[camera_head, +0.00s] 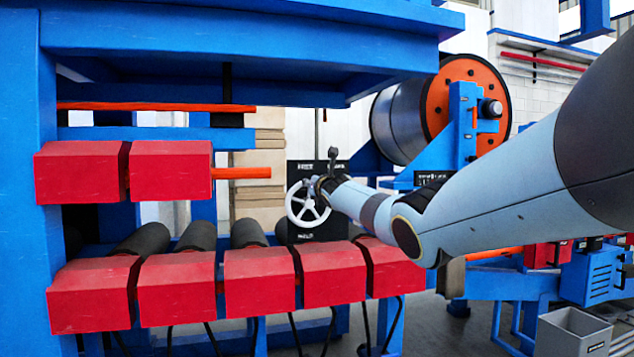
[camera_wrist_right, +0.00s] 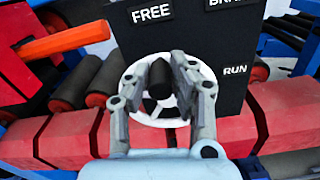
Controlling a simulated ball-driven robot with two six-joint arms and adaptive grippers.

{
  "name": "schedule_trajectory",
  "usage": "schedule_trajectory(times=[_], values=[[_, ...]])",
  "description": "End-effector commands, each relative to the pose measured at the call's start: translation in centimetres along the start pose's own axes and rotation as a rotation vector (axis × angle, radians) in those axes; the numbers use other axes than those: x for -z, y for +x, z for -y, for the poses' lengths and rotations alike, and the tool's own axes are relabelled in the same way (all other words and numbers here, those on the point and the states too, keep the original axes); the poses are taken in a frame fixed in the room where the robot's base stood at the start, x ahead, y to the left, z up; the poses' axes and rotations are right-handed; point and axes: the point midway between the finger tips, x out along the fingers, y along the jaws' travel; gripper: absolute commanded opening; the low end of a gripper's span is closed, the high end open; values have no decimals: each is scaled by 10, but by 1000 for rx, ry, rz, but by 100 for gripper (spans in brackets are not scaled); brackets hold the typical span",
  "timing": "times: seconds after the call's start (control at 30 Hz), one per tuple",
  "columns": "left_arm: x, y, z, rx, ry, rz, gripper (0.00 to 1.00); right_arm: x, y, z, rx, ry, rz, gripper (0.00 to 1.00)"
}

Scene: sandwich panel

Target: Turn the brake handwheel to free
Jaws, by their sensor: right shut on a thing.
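The brake handwheel (camera_head: 291,205) is a white spoked wheel in front of a black panel (camera_head: 303,168), above the red roller blocks. In the right wrist view the handwheel (camera_wrist_right: 153,121) faces me, with a dark cylindrical knob (camera_wrist_right: 160,82) standing out in front of it. My right gripper (camera_wrist_right: 169,84) has its two fingers on either side of the knob and is shut on it. In the head view my right gripper (camera_head: 322,186) is at the wheel's right side, hiding part of it. The panel reads FREE at upper left and RUN at right; another label is cut off. My left gripper is out of view.
Red blocks and dark rollers (camera_head: 248,233) run just below and left of the wheel. An orange bar (camera_wrist_right: 63,42) juts in at upper left in the wrist view. A blue frame (camera_head: 20,180) stands at left. A large drum (camera_head: 405,110) stands behind.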

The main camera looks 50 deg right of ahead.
Motion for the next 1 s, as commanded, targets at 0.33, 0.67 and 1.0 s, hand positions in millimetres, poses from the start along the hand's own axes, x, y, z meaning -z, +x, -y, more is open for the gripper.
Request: schedule_trajectory(times=[0.33, 0.67, 1.0], values=[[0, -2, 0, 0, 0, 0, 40, 8, -1, -3, 1, -31, -12, 0], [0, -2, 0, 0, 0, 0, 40, 9, -1, -2, 1, -31, -13, 32], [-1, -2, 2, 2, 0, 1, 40, 4, 0, -2, 1, -31, -6, 45]])
